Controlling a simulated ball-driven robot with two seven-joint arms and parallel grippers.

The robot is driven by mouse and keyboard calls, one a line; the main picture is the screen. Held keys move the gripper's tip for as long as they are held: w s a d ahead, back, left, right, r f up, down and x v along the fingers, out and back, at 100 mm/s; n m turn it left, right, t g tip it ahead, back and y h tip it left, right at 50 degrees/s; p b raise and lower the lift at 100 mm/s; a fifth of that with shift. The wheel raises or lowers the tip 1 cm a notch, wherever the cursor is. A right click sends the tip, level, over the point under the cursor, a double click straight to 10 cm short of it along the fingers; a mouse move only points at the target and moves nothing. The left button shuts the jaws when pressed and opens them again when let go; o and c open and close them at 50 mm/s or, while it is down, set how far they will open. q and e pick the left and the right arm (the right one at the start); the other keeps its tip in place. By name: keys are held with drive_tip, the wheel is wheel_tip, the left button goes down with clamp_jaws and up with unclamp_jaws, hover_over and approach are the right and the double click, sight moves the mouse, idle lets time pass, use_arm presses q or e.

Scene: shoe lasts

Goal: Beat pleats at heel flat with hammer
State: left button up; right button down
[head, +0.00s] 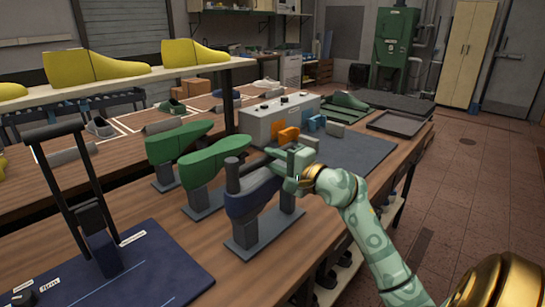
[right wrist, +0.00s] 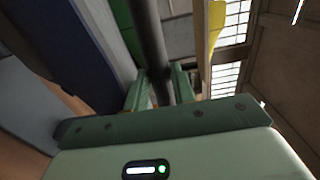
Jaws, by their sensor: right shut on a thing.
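A dark blue shoe upper on a last (head: 250,203) sits upside down on a grey stand on the workbench. It also shows, blurred, along the left of the right wrist view (right wrist: 70,50). My right gripper (head: 290,172) is shut on the dark grey handle of a hammer (head: 253,163), near the toe side of the blue shoe. The handle also shows between the fingers in the right wrist view (right wrist: 150,40). The hammer head is at the left end, over the shoe's heel end; I cannot tell whether it touches. Pleats are too small to see. My left gripper is out of view.
Two green lasts (head: 215,160) stand on grey posts left of the blue shoe. A grey box (head: 270,122) and orange and blue blocks lie behind. A black-framed device (head: 98,235) stands on a navy mat at left. A shelf (head: 130,84) holds yellow forms. The bench front is clear.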

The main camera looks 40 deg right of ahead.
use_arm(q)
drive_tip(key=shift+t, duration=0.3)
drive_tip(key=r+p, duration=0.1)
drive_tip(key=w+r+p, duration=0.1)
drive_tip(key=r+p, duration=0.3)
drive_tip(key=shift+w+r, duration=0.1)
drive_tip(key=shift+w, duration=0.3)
